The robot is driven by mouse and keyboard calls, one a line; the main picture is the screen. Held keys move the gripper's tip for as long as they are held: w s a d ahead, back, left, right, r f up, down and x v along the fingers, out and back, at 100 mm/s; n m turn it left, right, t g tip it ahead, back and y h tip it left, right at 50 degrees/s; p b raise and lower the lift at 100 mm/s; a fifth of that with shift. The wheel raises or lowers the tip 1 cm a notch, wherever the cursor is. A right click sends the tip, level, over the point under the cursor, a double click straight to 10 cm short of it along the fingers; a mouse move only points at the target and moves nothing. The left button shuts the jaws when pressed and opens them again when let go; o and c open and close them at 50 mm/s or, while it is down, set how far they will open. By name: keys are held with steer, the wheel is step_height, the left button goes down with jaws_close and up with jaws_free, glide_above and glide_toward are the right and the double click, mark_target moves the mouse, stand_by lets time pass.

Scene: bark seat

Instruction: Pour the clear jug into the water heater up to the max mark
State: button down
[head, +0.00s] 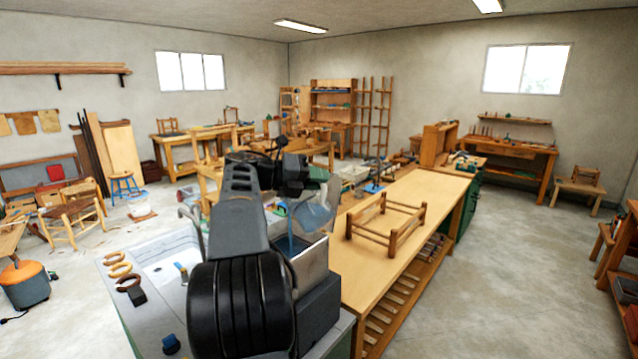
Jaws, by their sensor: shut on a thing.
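The clear jug (315,216) is held up in the middle of the view, tilted with its mouth towards the left. A thin bluish stream (291,236) runs down from its left side. Below it stands the water heater (318,312), a dark grey box with a pale metal upper part (310,266). My gripper (308,190) is shut on the jug, partly hidden behind my dark arm.
A grey sink counter (165,315) holds wooden rings (120,268) and small blue items. To the right, a long wooden workbench (420,200) carries a wooden stool frame (385,222). Open floor (510,260) lies right of the bench.

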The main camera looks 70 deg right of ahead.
mark_target(328, 213)
steer(key=shift+w+d+r, duration=0.1)
steer(key=shift+w+r, duration=0.05)
steer(key=shift+r, duration=0.3)
steer(key=shift+r+n, duration=0.1)
steer(key=shift+n, duration=0.2)
steer(key=s+f+m+b, duration=0.1)
steer(key=f+b, duration=0.1)
steer(key=s+a+f+m+t+b, duration=0.1)
steer(key=f+m+b, duration=0.1)
steer(key=f+b, duration=0.1)
steer(key=s+f+m+t+b, duration=0.1)
steer(key=f+b, duration=0.1)
steer(key=b, duration=0.1)
steer(key=shift+a+f, duration=0.15)
steer(key=shift+a, duration=0.25)
steer(key=shift+s+a+f+m+t+b, duration=0.2)
steer(key=shift+s+f+m+t+b, duration=0.15)
steer(key=shift+f+m+b, duration=0.55)
steer(key=shift+w+d+f+m+t+h+b, duration=0.1)
steer(key=shift+w+f+m+t+h+b, duration=0.3)
steer(key=shift+f+b, duration=0.65)
steer(key=shift+d+f+m+t+h+b, duration=0.15)
steer(key=shift+f+m+t+b, duration=0.45)
steer(key=shift+b, duration=0.65)
steer(key=shift+w+d+f+m+t+h+b, duration=0.1)
steer(key=shift+w+f+m+t+h+b, duration=0.15)
steer(key=shift+f+m+b, duration=0.6)
steer(key=shift+f+n+b, duration=0.15)
steer(key=shift+n+b, duration=0.1)
steer(key=shift+b, duration=0.05)
